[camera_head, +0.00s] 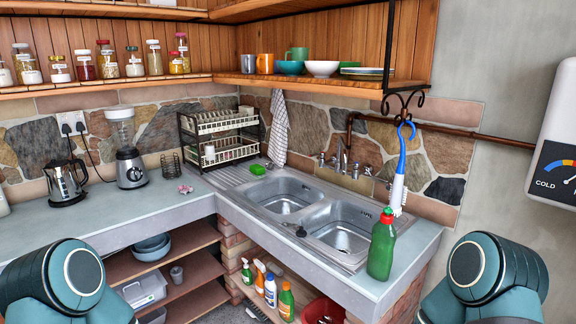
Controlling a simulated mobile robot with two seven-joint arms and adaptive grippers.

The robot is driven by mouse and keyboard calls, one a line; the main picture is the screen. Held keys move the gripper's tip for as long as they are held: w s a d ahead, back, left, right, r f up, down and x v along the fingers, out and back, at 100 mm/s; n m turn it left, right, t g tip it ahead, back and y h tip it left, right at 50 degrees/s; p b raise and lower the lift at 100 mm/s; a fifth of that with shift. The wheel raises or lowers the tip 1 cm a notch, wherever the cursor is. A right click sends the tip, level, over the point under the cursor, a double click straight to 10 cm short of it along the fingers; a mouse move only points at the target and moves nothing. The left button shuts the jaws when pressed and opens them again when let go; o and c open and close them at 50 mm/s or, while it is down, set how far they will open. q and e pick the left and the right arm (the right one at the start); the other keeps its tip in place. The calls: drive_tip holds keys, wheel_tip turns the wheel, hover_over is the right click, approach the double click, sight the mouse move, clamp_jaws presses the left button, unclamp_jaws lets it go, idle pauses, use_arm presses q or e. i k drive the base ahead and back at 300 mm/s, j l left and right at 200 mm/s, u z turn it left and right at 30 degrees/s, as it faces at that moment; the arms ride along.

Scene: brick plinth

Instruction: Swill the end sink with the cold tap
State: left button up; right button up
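The steel double sink sits in the corner counter, with a left basin (285,196) and an end basin (345,236) on the right. Both look empty of dishes. A dark plug or strainer (300,231) lies at the front rim between them. I cannot tell which handle is cold, and no running water shows. My two teal arms show at the lower left and lower right corners; both grippers are outside the frame.
A green bottle (382,250) with a red cap stands at the counter's front edge, right of the end basin. A blue-and-white brush (400,170) hangs above it. A dish rack (217,139), kettle (66,181) and blender (129,168) stand left. A shelf (300,81) overhangs the tap.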

sight(356, 164)
drive_tip(key=i+j+u, duration=0.25)
drive_tip(key=i+j, duration=0.4)
drive_tip(key=i, duration=0.15)
